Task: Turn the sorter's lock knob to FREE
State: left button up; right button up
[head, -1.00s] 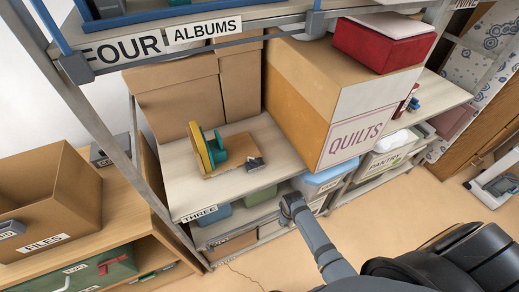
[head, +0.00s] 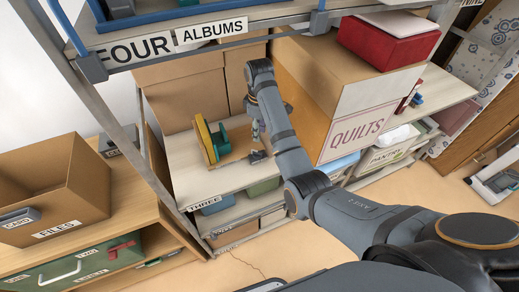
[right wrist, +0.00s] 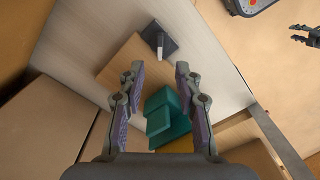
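The sorter stands on the shelf marked THREE. My right gripper (head: 257,134) is above the board between teal part and block. In the right wrist view its fingers (right wrist: 157,82) are open and empty over the wooden board (right wrist: 130,65). A dark pronged shape (right wrist: 305,36) there may be my left gripper.
A large QUILTS box (head: 345,110) stands right of the sorter, close beside my right arm. Cardboard boxes (head: 180,100) stand behind it. The ALBUMS shelf (head: 215,30) is overhead. A metal post (head: 115,110) is at the left.

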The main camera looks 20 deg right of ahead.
aim_at(260, 152)
notch_tip(260, 152, down, 11)
jog(key=shift+r+p, duration=0.2)
jog(key=shift+p, duration=0.3)
grip_shut()
